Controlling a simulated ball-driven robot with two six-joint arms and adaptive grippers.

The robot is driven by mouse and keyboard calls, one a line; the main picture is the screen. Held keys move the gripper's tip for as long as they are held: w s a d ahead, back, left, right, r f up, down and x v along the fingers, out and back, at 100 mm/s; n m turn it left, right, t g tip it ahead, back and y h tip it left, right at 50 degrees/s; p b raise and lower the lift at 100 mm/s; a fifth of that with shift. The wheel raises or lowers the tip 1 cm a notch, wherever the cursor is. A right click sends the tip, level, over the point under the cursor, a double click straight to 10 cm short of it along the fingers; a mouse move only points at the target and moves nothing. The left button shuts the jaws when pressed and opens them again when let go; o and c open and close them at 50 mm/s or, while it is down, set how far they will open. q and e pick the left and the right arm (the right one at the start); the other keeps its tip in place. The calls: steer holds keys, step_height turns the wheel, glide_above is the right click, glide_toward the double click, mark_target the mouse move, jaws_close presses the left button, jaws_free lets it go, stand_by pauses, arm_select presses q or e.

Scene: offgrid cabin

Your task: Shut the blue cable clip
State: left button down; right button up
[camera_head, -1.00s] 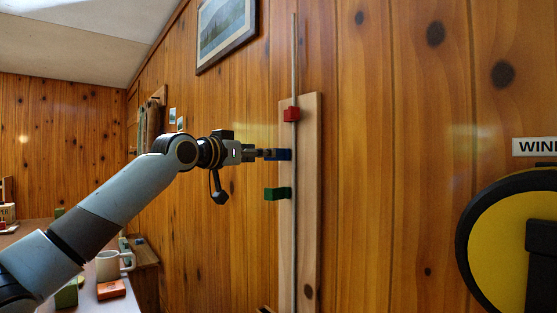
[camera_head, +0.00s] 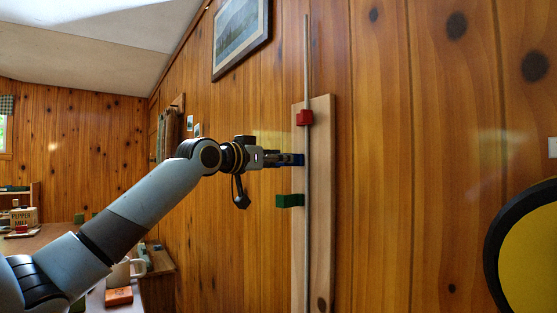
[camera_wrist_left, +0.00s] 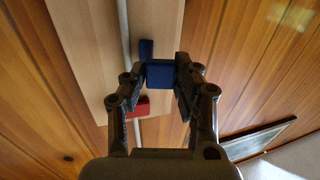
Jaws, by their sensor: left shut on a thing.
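The blue cable clip (camera_head: 300,160) is on the wooden board beside the grey cable (camera_head: 307,240), between a red clip above and a green clip below. My left gripper (camera_head: 288,160) comes in from the left and is shut on it. In the left wrist view the blue clip (camera_wrist_left: 160,73) shows as a block between the two fingertips, with a narrow blue part (camera_wrist_left: 146,49) beside it near the cable. Whether the clip is closed around the cable I cannot tell. My right gripper is not in view.
The red clip (camera_head: 304,118) sits at the cable. The green clip (camera_head: 290,200) juts left from the board (camera_head: 325,220). A framed picture (camera_head: 240,35) hangs above. A mug (camera_head: 119,274) and an orange box (camera_head: 119,296) stand at lower left. A yellow and black reel (camera_head: 530,250) is at right.

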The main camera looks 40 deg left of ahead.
mark_target(303, 159)
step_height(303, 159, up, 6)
steer(key=p, duration=0.6)
arm_select(q)
steer(key=d+n+g+y+b, duration=0.1)
steer(key=d+n+y+b, duration=0.1)
steer(key=y, duration=0.3)
steer(key=d+n+g+y+b, duration=0.2)
steer(key=n+y, duration=0.2)
steer(key=y, duration=0.1)
steer(key=d+n+g+y+b, duration=0.1)
steer(key=d+n+y+b, duration=0.1)
steer(key=n+y+b, duration=0.1)
steer(key=shift+f+n+g+y, duration=0.4)
steer(key=shift+n+y, duration=0.2)
steer(key=shift+y, duration=0.3)
steer(key=shift+w+d+r+n+g+y+b, duration=0.15)
steer(key=shift+n+g+y+b, duration=0.3)
steer(key=shift+g+b, duration=0.15)
steer(key=shift+w+d+r+n+g+y+b, duration=0.1)
steer(key=shift+d+r+n+g+y+b, duration=0.05)
steer(key=shift+n+g+y+b, duration=0.4)
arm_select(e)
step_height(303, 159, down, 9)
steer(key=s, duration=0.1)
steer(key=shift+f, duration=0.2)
